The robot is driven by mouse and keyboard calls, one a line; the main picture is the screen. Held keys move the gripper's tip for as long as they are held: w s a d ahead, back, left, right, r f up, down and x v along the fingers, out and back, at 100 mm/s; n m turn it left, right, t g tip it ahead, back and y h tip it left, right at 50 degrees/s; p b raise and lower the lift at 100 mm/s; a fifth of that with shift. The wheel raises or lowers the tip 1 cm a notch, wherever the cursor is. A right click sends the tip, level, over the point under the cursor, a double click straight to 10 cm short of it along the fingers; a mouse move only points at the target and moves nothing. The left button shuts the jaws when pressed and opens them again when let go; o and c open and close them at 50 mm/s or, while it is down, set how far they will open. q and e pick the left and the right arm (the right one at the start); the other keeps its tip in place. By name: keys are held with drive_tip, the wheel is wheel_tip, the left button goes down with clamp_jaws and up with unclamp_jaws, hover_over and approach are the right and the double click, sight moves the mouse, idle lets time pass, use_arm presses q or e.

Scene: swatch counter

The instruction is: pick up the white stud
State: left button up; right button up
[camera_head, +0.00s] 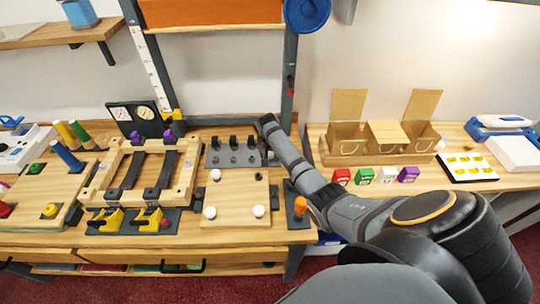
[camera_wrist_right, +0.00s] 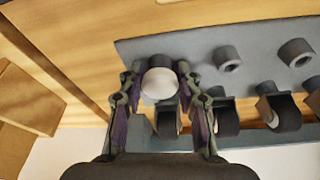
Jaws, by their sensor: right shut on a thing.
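My right gripper (camera_wrist_right: 158,74) is shut on a white stud (camera_wrist_right: 159,84), with one finger on each side of it in the right wrist view. The stud sits in front of a dark round collar over the edge of a grey plate (camera_wrist_right: 195,45); I cannot tell whether they touch. In the head view the right gripper is at the plate's right end, and its fingertips and the held stud are hidden or too small to make out. Other white studs (camera_head: 215,174), (camera_head: 209,212) and (camera_head: 258,210) stand on a wooden board (camera_head: 235,195). My left gripper is not in view.
The grey plate (camera_head: 211,164) carries several black knobs and grey collars. A wooden frame with black straps (camera_head: 184,184) stands left of it. An orange-topped peg (camera_head: 300,205) is at the right edge. Small coloured boxes (camera_head: 363,175) and cardboard boxes (camera_head: 388,136) are on the right counter.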

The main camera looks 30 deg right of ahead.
sight(270, 153)
idle(0.3)
drive_tip(key=shift+r, duration=0.3)
wheel_tip(270, 153, up, 2)
drive_tip(key=shift+r+b, duration=0.25)
drive_tip(key=shift+b, duration=0.5)
drive_tip(key=s+a+r, duration=0.7)
drive_tip(key=s+r, duration=0.3)
drive_tip(key=s, duration=0.2)
drive_tip(key=shift+a, duration=0.15)
drive_tip(key=shift+f, duration=0.1)
